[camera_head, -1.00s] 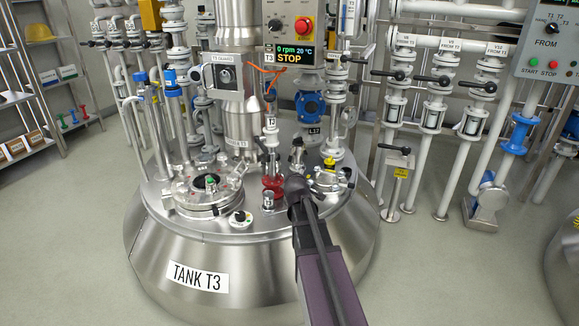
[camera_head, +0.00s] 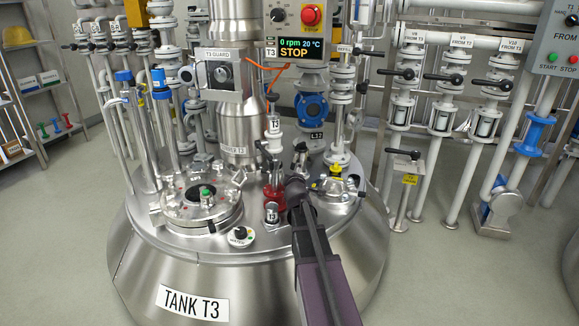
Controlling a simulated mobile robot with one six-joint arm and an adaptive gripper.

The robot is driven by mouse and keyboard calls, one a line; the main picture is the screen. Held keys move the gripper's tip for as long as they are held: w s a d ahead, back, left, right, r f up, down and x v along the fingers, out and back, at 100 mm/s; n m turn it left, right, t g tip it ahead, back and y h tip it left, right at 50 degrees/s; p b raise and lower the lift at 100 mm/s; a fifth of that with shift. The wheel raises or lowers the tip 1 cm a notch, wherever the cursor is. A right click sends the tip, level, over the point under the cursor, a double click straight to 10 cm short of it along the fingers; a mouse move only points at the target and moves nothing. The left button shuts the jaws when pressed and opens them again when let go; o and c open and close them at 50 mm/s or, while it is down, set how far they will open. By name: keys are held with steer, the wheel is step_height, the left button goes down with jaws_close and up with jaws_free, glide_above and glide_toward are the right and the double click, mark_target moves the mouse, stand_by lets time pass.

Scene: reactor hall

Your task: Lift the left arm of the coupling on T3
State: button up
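Tank T3 (camera_head: 135,275) is a big steel vessel with a crowded lid. Near the middle of the lid stands a slim fitting with a white upper part (camera_head: 273,138) and red parts (camera_head: 273,192) below, which seem to be the coupling. Its two arms are too small to tell apart. My dark gripper (camera_head: 295,185) is at the end of my arm, just right of the red parts. Its fingers are hidden behind its own body, so contact cannot be told.
A round hatch (camera_head: 203,204) lies left of the coupling, and a yellow-marked fitting (camera_head: 333,172) stands close on the right. A control box (camera_head: 295,35) reading "0 rpm 20 °C STOP" hangs above. Valve pipes (camera_head: 440,100) stand at the right. The floor (camera_head: 440,275) at lower right is clear.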

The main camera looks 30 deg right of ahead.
mark_target(294, 164)
steer(key=shift+w, duration=0.2)
steer(key=shift+w, duration=0.1)
steer(key=b+x, duration=0.3)
steer(key=x, duration=1)
steer(key=shift+w+d+f+b, duration=0.15)
steer(key=shift+w+d+b, duration=0.1)
steer(key=shift+b, duration=0.1)
steer(key=c, duration=1)
